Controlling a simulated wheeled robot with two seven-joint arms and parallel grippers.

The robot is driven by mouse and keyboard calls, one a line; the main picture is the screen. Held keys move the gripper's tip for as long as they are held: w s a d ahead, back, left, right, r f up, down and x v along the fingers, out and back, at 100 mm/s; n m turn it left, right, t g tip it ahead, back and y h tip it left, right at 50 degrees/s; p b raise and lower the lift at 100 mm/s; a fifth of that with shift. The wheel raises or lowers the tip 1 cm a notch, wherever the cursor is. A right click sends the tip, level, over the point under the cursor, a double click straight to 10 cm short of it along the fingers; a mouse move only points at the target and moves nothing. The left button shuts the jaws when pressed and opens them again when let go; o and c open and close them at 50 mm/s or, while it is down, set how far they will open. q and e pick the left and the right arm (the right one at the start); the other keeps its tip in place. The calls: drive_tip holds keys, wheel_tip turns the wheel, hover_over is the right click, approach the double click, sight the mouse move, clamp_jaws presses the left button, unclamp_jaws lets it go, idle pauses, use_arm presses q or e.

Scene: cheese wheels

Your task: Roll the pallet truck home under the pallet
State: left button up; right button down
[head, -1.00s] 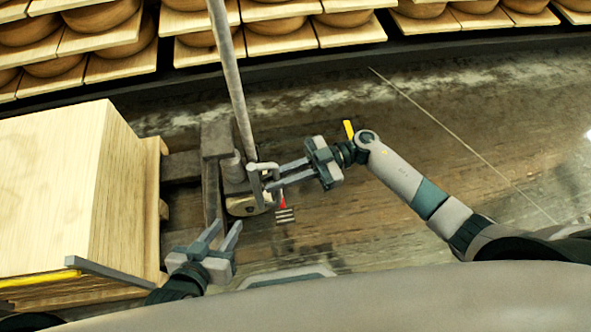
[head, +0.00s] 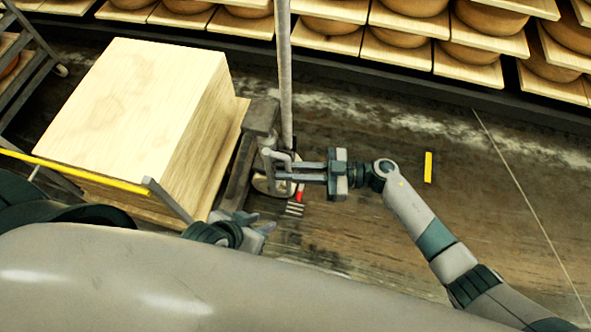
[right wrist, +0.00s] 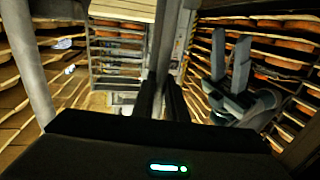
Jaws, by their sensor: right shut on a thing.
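The pallet truck (head: 262,116) is grey, with a tall pole (head: 285,70) rising from it. Its body stands close against the right side of the pallet (head: 242,108), which bears a block of pale boards (head: 140,95). The forks are hidden, and I cannot tell whether the body touches the pallet. My right gripper (head: 275,167) is shut on the truck's grey handle (head: 268,155); in the right wrist view its fingers (right wrist: 162,95) point away from me. My left gripper (head: 258,220) is open and empty, low by the stack's near corner; it also shows in the right wrist view (right wrist: 230,65).
Shelves of cheese wheels (head: 400,50) run along the back. A yellow bar (head: 75,170) on a grey frame borders the stack's near side. A yellow mark (head: 428,167) lies on the floor at right, where the floor is clear.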

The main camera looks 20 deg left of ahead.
use_arm(q)
drive_tip(key=shift+d, duration=0.15)
use_arm(e)
drive_tip(key=shift+d, duration=0.35)
drive_tip(key=c, duration=1.8)
unclamp_jaws()
drive_tip(key=shift+o, duration=0.2)
use_arm(q)
drive_tip(key=shift+d+r+h+b, duration=0.1)
drive_tip(key=shift+d+h+b, duration=0.25)
drive_tip(key=shift+d, duration=0.2)
use_arm(e)
drive_tip(key=v, duration=1.7)
drive_tip(key=shift+d, duration=0.15)
use_arm(q)
drive_tip(key=shift+w+a+r, duration=0.1)
drive_tip(key=shift+w, duration=0.2)
